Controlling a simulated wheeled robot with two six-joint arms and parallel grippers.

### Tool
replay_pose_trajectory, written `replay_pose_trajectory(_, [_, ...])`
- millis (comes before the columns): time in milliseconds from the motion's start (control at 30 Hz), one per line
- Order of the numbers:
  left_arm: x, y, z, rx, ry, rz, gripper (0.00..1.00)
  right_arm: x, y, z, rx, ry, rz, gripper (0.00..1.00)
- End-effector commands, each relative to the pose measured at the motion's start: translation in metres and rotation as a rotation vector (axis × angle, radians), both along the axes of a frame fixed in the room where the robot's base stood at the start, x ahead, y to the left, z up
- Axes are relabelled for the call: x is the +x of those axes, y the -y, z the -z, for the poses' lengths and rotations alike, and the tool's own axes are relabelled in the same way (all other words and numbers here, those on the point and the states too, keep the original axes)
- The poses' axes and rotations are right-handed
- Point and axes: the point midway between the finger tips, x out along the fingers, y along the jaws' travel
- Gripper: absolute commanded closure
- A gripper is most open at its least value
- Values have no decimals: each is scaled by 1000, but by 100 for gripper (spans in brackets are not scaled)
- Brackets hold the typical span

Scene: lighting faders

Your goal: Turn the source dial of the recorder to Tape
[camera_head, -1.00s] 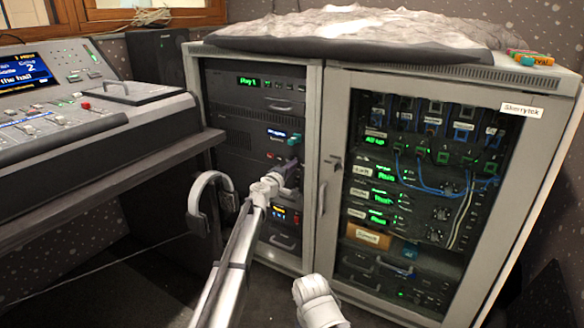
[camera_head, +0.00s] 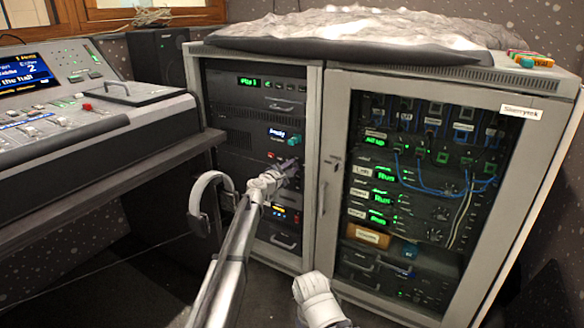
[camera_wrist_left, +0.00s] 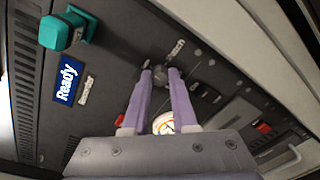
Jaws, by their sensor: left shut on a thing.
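The recorder (camera_head: 240,140) is a dark panel in the left bay of the rack. Its blue "Ready" display (camera_wrist_left: 67,82) shows in the left wrist view, with a teal block (camera_wrist_left: 63,31) beside it. My left gripper (camera_head: 293,163) reaches the recorder front. In the left wrist view its two lilac fingers (camera_wrist_left: 160,72) are shut on a small dark round knob (camera_wrist_left: 160,77), which looks like the source dial. The dial's pointer is hidden.
The rack's glass door (camera_head: 440,190) on the right is shut. A mixing desk (camera_head: 90,120) stands at the left, with headphones (camera_head: 205,195) hanging at its side. A red button (camera_wrist_left: 263,127) is on the panel near the fingers.

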Motion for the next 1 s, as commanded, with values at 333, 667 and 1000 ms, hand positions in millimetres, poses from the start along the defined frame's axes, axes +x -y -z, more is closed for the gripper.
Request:
replay_pose_trajectory(333, [1, -2, 0, -91, -53, -3, 100, 0, 0, 0, 0, 0, 0, 50])
replay_pose_trajectory(667, [0, -2, 0, -104, -60, -3, 100, 0, 0, 0, 0, 0, 0, 50])
replay_pose_trajectory(1000, [0, -2, 0, -103, -60, -1, 56, 0, 0, 0, 0, 0, 0, 50])
